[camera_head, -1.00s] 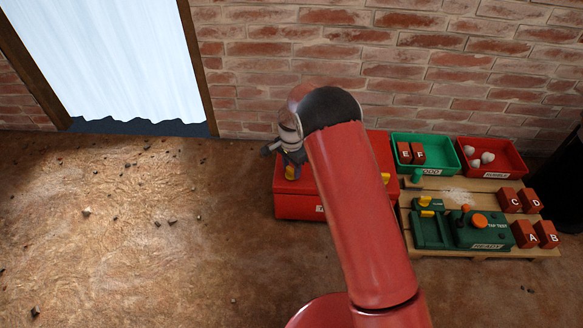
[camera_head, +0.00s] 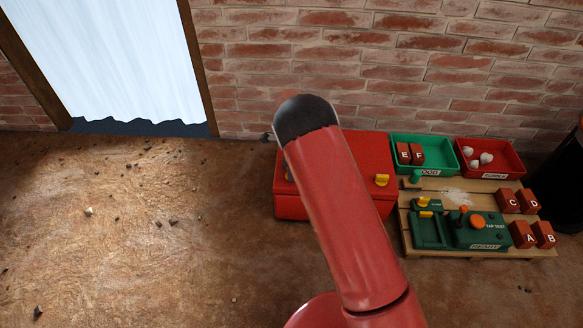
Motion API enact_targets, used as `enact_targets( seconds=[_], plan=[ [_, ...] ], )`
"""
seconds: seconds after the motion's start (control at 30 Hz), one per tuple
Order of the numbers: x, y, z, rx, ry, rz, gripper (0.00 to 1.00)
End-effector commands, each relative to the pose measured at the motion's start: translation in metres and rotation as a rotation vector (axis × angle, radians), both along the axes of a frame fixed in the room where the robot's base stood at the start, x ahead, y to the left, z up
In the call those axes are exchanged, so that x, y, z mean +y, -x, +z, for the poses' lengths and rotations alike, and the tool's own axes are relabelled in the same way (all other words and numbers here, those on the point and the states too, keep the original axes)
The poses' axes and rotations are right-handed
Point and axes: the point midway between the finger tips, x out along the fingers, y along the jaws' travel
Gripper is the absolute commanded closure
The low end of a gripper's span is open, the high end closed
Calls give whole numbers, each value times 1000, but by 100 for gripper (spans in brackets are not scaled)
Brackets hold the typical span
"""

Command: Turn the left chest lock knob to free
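The red chest (camera_head: 291,206) stands on the floor against the brick wall, partly covered by my arm. Its right yellow lock knob (camera_head: 381,180) shows clearly on the lid. My gripper is almost wholly hidden behind my arm's dark rounded joint. A small dark piece (camera_head: 266,137) sticking out left of that joint may be part of it. Whether it is open or touches anything cannot be told.
Right of the chest, a wooden pallet (camera_head: 431,186) carries a green tap-test unit (camera_head: 478,230) and red lettered blocks (camera_head: 522,234). A green tray (camera_head: 430,140) and a red rubble tray (camera_head: 513,170) stand behind. The floor at left is open, with scattered stones (camera_head: 89,211).

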Motion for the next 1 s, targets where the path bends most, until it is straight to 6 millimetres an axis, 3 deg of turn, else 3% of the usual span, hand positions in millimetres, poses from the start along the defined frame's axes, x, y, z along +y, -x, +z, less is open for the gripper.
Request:
enact_targets(
  seconds=[0.63,0.67,0.8,1.0],
  plan=[
    [1,0,0,-1,-2,-50,83],
    [1,0,0,-1,-2,-50,57],
    [1,0,0,-1,-1,-49,39],
    [0,0,0,0,-1,-48,38]
  ],
)
